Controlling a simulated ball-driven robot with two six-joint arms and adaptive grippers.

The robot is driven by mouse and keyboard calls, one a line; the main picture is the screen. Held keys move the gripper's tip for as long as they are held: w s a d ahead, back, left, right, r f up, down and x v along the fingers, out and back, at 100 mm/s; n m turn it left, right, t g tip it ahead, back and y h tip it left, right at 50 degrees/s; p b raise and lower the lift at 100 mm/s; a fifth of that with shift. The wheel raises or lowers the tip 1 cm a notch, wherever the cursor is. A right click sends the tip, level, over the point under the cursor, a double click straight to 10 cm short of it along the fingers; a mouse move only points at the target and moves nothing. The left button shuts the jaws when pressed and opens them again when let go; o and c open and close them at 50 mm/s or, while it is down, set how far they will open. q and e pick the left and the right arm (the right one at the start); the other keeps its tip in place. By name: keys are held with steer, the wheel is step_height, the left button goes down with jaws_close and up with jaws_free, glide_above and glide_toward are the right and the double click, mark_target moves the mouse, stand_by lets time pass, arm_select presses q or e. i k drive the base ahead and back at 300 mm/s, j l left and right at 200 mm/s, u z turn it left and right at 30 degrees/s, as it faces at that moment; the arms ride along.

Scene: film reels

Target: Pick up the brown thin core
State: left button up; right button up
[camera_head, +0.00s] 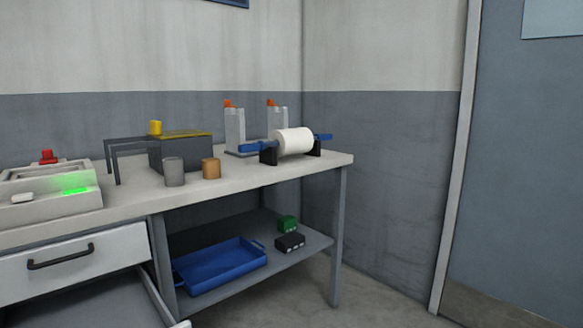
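A small brown cylinder (211,168), which looks like the brown core, stands upright on the workbench (130,205) near its front edge. A grey cylinder (174,172) of similar size stands just to its left, with a small gap between them. Neither of my grippers is in view, and nothing touches the brown core.
Behind the cores is a dark box with a yellow top (185,134). A white roll (293,141) lies on a blue-handled stand to the right. A device with a green light (76,190) sits left. Below are a blue tray (222,265) and an open drawer.

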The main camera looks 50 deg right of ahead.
mark_target(211, 166)
steer(key=z, duration=1.1)
steer(key=u, duration=0.35)
steer(key=i+l+u, duration=0.2)
steer(key=u, duration=0.2)
steer(key=i+l+u, duration=0.1)
steer(key=l+u, duration=0.15)
steer(key=u, duration=0.15)
steer(key=i+l+u, duration=0.15)
steer(key=l+u, duration=0.25)
steer(key=j, duration=0.1)
